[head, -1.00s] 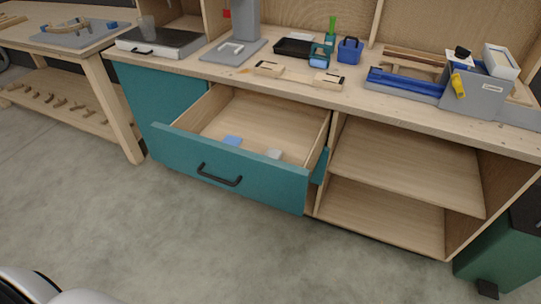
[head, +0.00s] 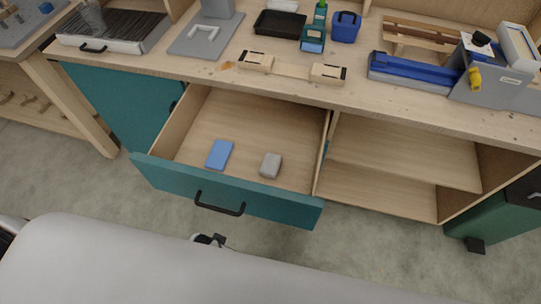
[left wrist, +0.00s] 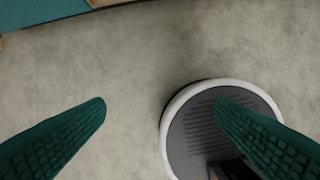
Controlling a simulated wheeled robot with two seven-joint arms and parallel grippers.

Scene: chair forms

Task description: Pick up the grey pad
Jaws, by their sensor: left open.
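The grey pad (head: 271,165) lies in the open drawer (head: 250,120), near its front and right of a blue pad (head: 219,154). In the left wrist view my left gripper (left wrist: 160,108) is open and empty, with two dark green fingers wide apart over the floor. The pads are not in that view. In the head view my arm covers the bottom of the picture, and I cannot make out the gripper's fingers there. My right gripper is not in view.
The teal drawer front with a black handle (head: 219,204) stands out from the workbench (head: 190,68). Tools and boxes stand on the bench top above the drawer. Open shelves (head: 400,152) are to the right. A green cabinet (head: 495,217) stands at the far right.

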